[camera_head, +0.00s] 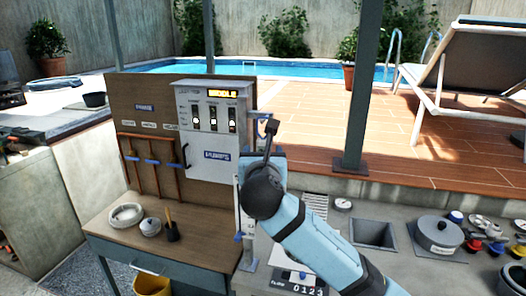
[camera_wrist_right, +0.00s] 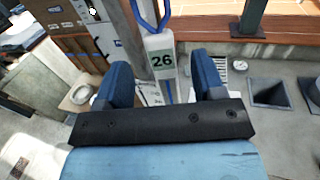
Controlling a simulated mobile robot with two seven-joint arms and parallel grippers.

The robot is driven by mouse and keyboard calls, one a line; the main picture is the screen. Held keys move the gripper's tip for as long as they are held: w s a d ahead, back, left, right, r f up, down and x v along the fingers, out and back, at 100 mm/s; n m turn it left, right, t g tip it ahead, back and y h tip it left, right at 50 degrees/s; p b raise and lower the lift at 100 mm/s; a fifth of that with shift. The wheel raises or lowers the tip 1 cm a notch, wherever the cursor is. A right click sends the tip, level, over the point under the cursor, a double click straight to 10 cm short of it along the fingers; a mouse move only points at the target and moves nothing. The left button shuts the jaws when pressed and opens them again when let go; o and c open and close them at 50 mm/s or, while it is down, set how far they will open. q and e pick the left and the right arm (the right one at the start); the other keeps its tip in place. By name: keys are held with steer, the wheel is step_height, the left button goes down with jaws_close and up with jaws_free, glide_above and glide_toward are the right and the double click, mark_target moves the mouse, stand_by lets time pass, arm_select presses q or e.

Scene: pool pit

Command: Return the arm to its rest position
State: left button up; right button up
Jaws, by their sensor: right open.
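My right arm (camera_head: 305,240) comes in from the bottom right of the head view and reaches up in front of the panel's right edge. My right gripper (camera_head: 268,138) is beside the grey control box, partly hidden by its own wrist. In the right wrist view the right gripper (camera_wrist_right: 161,75) is open, its two blue fingers wide apart. A pale tag marked 26 (camera_wrist_right: 161,60) with a blue loop above it shows between the fingers, with no visible hold on it. My left gripper is in neither view.
A grey control box (camera_head: 212,125) is on a brown panel (camera_head: 150,98) over a wooden bench (camera_head: 105,228). A grey post (camera_head: 361,90) stands right of the gripper. A counter with a square basin (camera_head: 374,233) and a lidded pot (camera_head: 440,232) lies at right.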

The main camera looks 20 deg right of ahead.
steer(key=b+v, duration=0.1)
steer(key=v, duration=0.9)
steer(key=s+f+m+g+y, duration=0.15)
steer(key=f+m, duration=0.25)
steer(key=f, duration=0.6)
steer(key=s+a+f+m+g+y, duration=0.1)
steer(key=f+m+y, duration=0.25)
steer(key=f, duration=0.55)
steer(key=s+f+m+g+y, duration=0.2)
steer(key=f+m, duration=0.3)
steer(key=f, duration=0.5)
steer(key=s+d+f+m+y, duration=0.1)
steer(key=s+d+f+m, duration=0.1)
steer(key=s+f+m, duration=0.6)
steer(key=s+d+f+m+g+y, duration=0.1)
steer(key=s+d+f+m, duration=0.1)
steer(key=s+f+m, duration=0.6)
step_height(320, 180, down, 3)
steer(key=s+p, duration=0.1)
steer(key=s, duration=0.1)
steer(key=shift+s+d+m, duration=0.15)
steer(key=shift+s+m, duration=0.2)
steer(key=shift+s, duration=0.05)
